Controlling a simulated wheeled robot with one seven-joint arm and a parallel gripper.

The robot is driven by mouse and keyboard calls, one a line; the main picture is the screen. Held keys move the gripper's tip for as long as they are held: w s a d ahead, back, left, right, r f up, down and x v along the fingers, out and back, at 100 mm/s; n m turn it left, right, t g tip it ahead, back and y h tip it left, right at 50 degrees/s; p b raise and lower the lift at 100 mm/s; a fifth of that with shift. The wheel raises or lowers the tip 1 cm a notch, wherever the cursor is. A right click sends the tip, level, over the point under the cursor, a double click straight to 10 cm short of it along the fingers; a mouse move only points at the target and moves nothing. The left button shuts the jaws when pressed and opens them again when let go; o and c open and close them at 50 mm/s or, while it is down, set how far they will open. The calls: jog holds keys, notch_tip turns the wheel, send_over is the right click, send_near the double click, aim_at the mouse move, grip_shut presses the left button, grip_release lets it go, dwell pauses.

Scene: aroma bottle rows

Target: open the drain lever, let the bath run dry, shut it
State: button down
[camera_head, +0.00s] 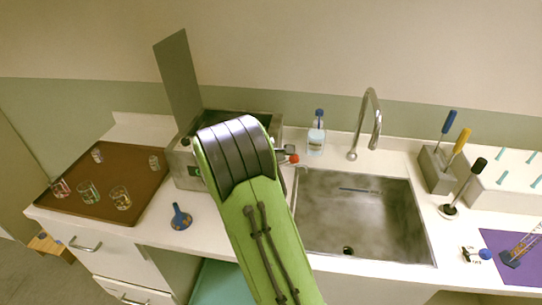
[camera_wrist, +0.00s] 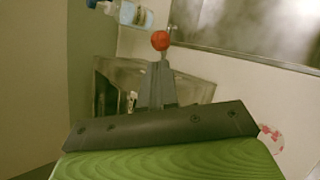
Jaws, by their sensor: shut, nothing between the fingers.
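The steel bath (camera_head: 187,165) stands on the counter with its lid (camera_head: 177,80) raised. My arm covers much of it, and its water level cannot be made out. The drain lever's red knob (camera_head: 294,159) shows at the bath's right side, near the sink. In the wrist view the red knob (camera_wrist: 160,40) appears just past the tips of my gripper (camera_wrist: 160,68). The fingers are together and empty. Whether they touch the lever cannot be told.
A sink (camera_head: 365,215) with a tap (camera_head: 369,120) lies to the right. A clear bottle (camera_head: 316,138) with a blue top stands behind the knob. A brown tray (camera_head: 100,205) with several glasses is at left.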

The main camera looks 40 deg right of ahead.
aim_at(292, 158)
jog(key=x, duration=0.6)
jog(key=shift+d+f, duration=0.15)
jog(key=shift+d, duration=0.1)
jog(key=shift+w+d+f, duration=0.15)
jog(key=shift+d+f, duration=0.1)
